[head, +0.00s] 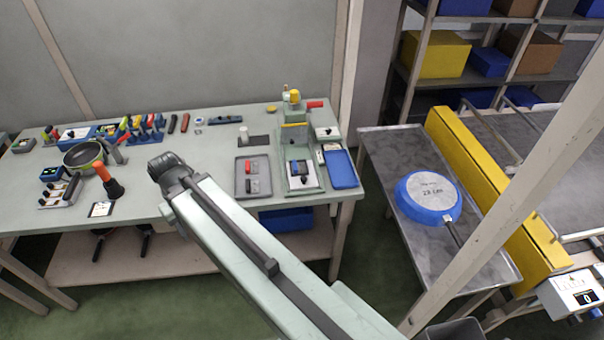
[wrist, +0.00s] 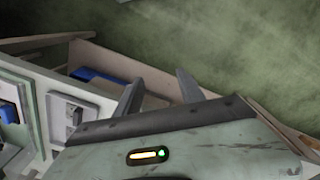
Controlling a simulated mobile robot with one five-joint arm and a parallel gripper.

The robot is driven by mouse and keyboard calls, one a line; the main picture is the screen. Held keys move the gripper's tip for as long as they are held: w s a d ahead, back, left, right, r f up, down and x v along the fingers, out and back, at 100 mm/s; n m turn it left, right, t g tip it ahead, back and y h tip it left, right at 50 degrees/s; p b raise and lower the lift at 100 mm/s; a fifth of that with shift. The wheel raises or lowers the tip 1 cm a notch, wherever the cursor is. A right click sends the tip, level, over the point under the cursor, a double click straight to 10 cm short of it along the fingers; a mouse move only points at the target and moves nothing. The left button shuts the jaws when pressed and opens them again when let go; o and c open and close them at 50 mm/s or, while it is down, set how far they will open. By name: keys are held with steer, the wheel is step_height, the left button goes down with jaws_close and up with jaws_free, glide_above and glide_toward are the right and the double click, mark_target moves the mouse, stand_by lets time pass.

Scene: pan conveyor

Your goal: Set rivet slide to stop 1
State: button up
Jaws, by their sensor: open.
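The riveting station (head: 300,172) stands at the right end of the pale green workbench. It has a pale green base with a dark block on it, a yellow part and a red handle at the back. I cannot tell which small part is the rivet slide or where its stops are. In the wrist view my gripper (wrist: 160,92) is open and empty, its two dark fingers apart over the floor and the shelf below the bench. In the head view my fingers cannot be made out.
A grey tray (head: 243,188) with small parts and a blue tray (head: 341,182) flank the station. A dark pan (head: 83,153) and several hand tools stand at the left. A blue pan (head: 428,197) lies on the metal table beside the yellow-edged conveyor (head: 495,185). My arm crosses the bench front.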

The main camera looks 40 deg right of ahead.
steer(key=w+a+m+t+y, duration=0.1)
steer(key=w+m, duration=0.2)
steer(key=m, duration=0.9)
steer(key=m+t+p, duration=0.1)
steer(key=m+t, duration=0.3)
steer(key=m, duration=1.8)
glide_toward(304, 178)
steer(key=shift+g, duration=0.3)
steer(key=b+x, duration=0.7)
steer(key=x, duration=0.1)
steer(key=shift+w+f, duration=0.1)
steer(key=shift+w, duration=0.2)
